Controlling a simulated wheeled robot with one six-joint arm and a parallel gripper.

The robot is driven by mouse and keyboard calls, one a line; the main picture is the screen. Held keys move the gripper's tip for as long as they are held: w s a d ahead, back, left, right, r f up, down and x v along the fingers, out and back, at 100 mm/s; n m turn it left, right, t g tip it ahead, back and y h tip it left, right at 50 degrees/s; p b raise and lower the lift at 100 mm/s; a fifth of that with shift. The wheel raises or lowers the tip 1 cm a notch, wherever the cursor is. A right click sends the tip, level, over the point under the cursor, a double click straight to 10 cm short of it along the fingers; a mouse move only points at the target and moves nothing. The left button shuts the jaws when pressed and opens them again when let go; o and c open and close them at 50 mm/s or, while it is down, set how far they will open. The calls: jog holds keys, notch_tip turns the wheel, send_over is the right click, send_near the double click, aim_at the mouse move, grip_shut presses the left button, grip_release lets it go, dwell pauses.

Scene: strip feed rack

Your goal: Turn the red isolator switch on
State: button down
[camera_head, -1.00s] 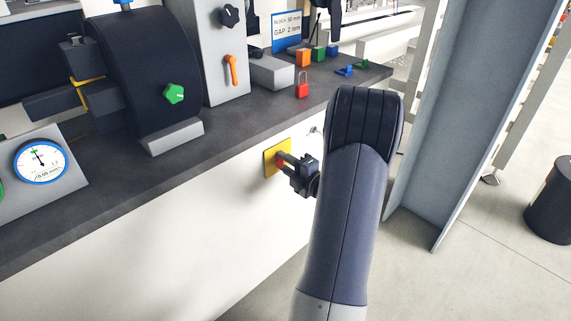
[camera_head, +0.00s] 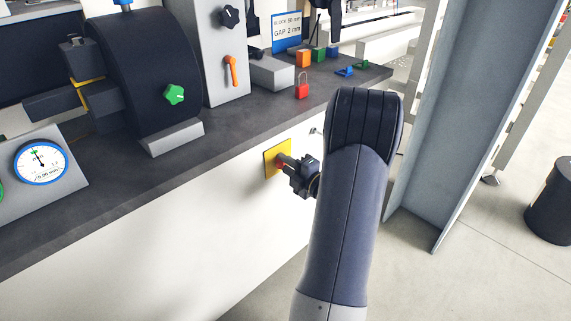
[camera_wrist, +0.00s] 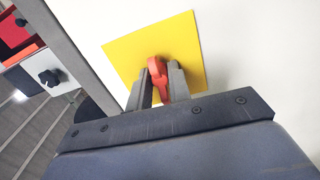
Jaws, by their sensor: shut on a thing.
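The red isolator switch (camera_wrist: 157,76) sits on a yellow square plate (camera_wrist: 188,36) on the white front of the bench. In the head view the yellow plate (camera_head: 270,158) shows below the bench edge, and the red of the switch (camera_head: 281,163) is mostly hidden by my gripper. My gripper (camera_wrist: 159,84) is shut on the red switch handle, with one finger on each side of it. In the head view my gripper (camera_head: 286,162) reaches the plate from the right. The switch's markings are not visible.
A red padlock (camera_head: 302,89) stands on the dark bench top (camera_head: 230,118) above the plate. Orange and green blocks and a sign (camera_head: 287,32) stand behind it. A dial gauge (camera_head: 40,161) is at the left. A grey steel column (camera_head: 455,110) rises to the right of my arm.

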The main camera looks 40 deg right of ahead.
jog(key=m, duration=0.3)
jog(key=shift+m, duration=0.4)
jog(key=m+p, duration=0.1)
jog(key=m, duration=0.3)
jog(key=shift+m, duration=0.3)
jog(key=m+p, duration=0.2)
jog(key=m, duration=0.3)
jog(key=shift+p, duration=0.4)
jog(key=shift+m+p, duration=0.75)
jog(key=shift+m, duration=1.15)
jog(key=shift+f, duration=0.1)
jog(key=c, duration=1.6)
grip_release()
jog(key=shift+o, duration=0.2)
jog(key=s+p, duration=0.1)
jog(key=s, duration=1)
jog(key=shift+d, duration=0.45)
